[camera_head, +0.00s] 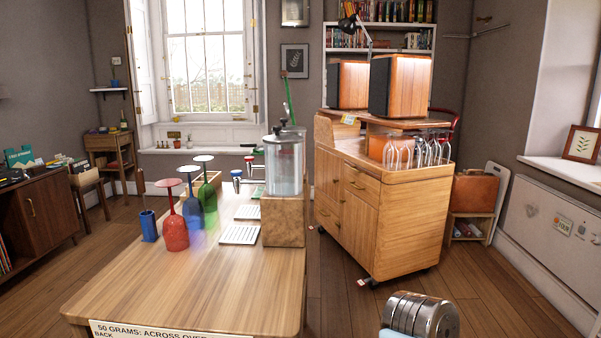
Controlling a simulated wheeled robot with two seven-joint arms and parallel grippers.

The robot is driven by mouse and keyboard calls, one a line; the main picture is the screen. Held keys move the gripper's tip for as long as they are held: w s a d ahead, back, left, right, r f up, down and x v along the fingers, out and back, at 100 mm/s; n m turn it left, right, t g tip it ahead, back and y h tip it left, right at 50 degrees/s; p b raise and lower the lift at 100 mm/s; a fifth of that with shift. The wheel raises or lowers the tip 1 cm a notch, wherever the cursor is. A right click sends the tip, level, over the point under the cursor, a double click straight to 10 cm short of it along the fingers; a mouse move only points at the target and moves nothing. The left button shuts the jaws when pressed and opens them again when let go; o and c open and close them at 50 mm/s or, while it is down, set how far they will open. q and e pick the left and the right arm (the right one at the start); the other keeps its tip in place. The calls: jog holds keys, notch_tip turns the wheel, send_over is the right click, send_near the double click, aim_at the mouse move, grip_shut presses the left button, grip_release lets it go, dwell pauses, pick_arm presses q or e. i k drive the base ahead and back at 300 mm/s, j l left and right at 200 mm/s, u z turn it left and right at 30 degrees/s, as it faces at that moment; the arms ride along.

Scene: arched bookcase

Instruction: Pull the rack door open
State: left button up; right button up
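No part in view is clearly labelled as the rack. A wooden cabinet (390,215) on castors stands right of centre, beyond the table. Its left-facing front has a drawer (361,184) and doors below. The nearer door (357,222) looks shut, with a small handle at its left edge; another narrow door panel (327,216) is beside it, also shut. Neither of my grippers can be made out, and nothing touches the cabinet doors.
A wooden table (190,290) fills the near left, holding upturned coloured glasses (174,230) and a clear dispenser (284,165). Wine glasses (420,150) stand on the cabinet. A ribbed silver cylinder (420,315) is at the bottom edge.

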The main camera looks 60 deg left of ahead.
aim_at(329, 164)
jog(key=i+j+u, duration=0.2)
jog(key=i+u, duration=0.25)
jog(key=i, duration=0.25)
jog(key=i+u, duration=0.4)
jog(key=i, duration=0.3)
jog(key=i+l+u, duration=0.25)
jog(key=i+u, duration=0.2)
jog(key=i, duration=0.25)
